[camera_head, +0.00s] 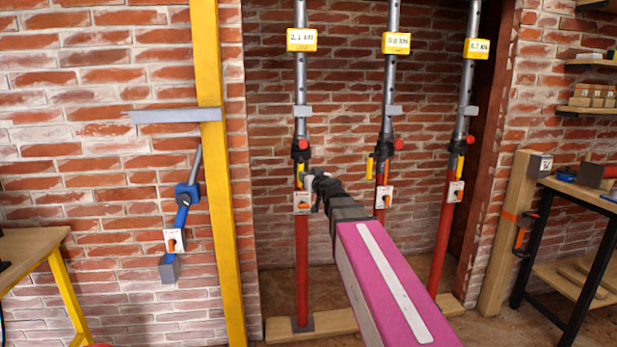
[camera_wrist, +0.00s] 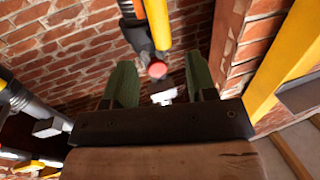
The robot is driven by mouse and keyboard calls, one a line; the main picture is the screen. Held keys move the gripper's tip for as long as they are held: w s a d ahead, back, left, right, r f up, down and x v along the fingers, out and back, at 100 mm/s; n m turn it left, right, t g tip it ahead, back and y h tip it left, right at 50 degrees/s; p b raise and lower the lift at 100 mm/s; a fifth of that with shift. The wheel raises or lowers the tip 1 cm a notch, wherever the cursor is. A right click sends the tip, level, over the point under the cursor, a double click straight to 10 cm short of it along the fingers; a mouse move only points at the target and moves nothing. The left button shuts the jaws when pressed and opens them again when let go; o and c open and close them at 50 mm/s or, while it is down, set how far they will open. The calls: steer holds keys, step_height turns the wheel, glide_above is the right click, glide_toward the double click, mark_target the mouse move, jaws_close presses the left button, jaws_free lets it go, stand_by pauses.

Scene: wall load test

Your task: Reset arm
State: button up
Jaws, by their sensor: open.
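My arm reaches forward in the head view, and my gripper (camera_head: 314,180) is at the left steel prop, by its collar. In the wrist view my gripper (camera_wrist: 162,85) shows two green fingers standing apart, with nothing between them held. The left prop (camera_head: 302,245) has a red lower tube, a grey upper tube and a yellow display (camera_head: 301,39) reading about 2.1 kN. Its red knob (camera_wrist: 157,69) shows just beyond the fingertips in the wrist view. Whether a finger touches the prop cannot be told.
A middle prop (camera_head: 390,75) and a right prop (camera_head: 441,230) stand to the right, each with a yellow display. A yellow post (camera_head: 215,170) stands left. A blue tool (camera_head: 183,205) is on the brick wall. A workbench (camera_head: 580,195) is at right, a wooden table (camera_head: 30,245) at left.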

steer(key=shift+f, duration=0.1)
steer(key=s+f+g, duration=0.5)
steer(key=s+f, duration=0.1)
steer(key=f, duration=0.7)
steer(key=s+f+g, duration=0.5)
steer(key=s+f, duration=0.1)
steer(key=f, duration=0.6)
steer(key=s+d+f+m+g+h, duration=0.2)
steer(key=s+d+f+g+h, duration=0.1)
steer(key=s+f, duration=0.4)
steer(key=s+d+f+m+g+h, duration=0.1)
steer(key=s+d+f+g+h, duration=0.1)
steer(key=s+d+f+g, duration=0.2)
steer(key=s+d+f, duration=0.2)
steer(key=s+f, duration=0.1)
steer(key=shift+s+m+h, duration=0.4)
steer(key=shift+o, duration=0.3)
